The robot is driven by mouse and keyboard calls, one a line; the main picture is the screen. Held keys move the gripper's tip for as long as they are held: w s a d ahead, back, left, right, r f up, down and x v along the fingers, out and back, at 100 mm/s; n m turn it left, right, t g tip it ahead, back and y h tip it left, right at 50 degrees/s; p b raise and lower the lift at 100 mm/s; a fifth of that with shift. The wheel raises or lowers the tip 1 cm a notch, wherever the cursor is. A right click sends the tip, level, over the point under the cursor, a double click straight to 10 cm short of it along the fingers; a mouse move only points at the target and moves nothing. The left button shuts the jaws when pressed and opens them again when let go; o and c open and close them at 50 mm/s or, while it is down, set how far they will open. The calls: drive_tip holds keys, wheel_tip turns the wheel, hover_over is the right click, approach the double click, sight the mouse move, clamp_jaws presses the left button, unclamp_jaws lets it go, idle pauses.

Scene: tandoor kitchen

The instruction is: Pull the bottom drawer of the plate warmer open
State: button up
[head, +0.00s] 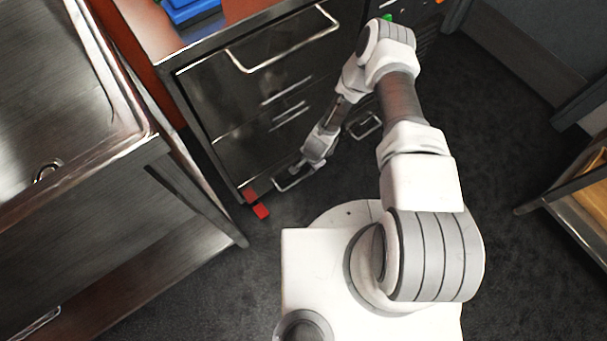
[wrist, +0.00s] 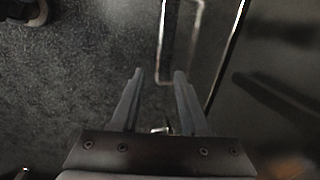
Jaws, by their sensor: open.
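The plate warmer (head: 235,100) is a dark, glossy steel cabinet with a long silver handle (head: 285,62) on its upper drawer. A low silver handle (head: 289,186) shows at the foot of its front, partly hidden by my gripper (head: 312,160). In the wrist view, a silver U-shaped handle (wrist: 163,45) runs up from near the fingertips of my gripper (wrist: 159,73), beside a dark, shiny front (wrist: 265,85). My fingers are open, and the right fingertip overlaps the handle's near end. I cannot tell whether they touch. The front looks closed.
Another silver handle (head: 366,126) sits low to the right of my gripper. A steel sink counter (head: 75,110) is close on the left. The dark floor (head: 530,130) is clear on the right, before a shelf rack (head: 585,200).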

sight(303, 177)
drive_tip(key=f+b, duration=0.2)
drive_tip(key=f, duration=0.2)
drive_tip(key=w+a+f+b, duration=0.1)
drive_tip(key=f+b, duration=0.1)
drive_tip(key=f, duration=0.3)
drive_tip(key=w+f+b, duration=0.1)
drive_tip(key=f+b, duration=0.1)
drive_tip(key=f, duration=0.3)
drive_tip(key=shift+w+a+f, duration=0.2)
drive_tip(key=shift+a+f, duration=0.05)
drive_tip(key=shift+a, duration=0.05)
clamp_jaws()
idle(0.6)
